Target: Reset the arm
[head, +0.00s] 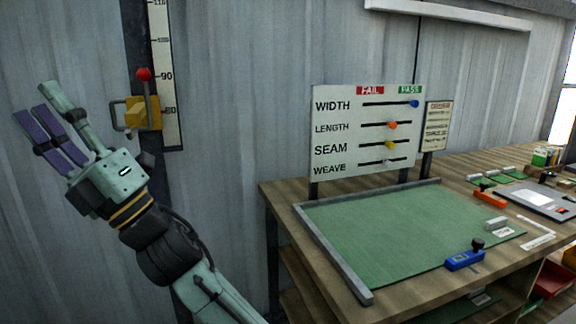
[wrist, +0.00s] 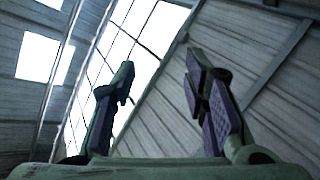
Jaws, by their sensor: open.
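My gripper (head: 50,118) is raised at the left of the head view, its fingers pointing up and to the left. The fingers are apart, with purple pads showing and nothing between them. In the wrist view my gripper (wrist: 160,95) also shows open and empty against the wall and the bright window panes. My arm reaches up from the bottom of the head view. The gripper is left of the vertical scale and touches nothing that I can see.
A scale (head: 163,60) with a yellow red-knobbed slider (head: 143,112) stands beside my gripper. A wooden bench with a green mat (head: 400,225) is at right, bearing a fail/pass board (head: 345,118), a blue tool (head: 464,260) and an orange tool (head: 490,198).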

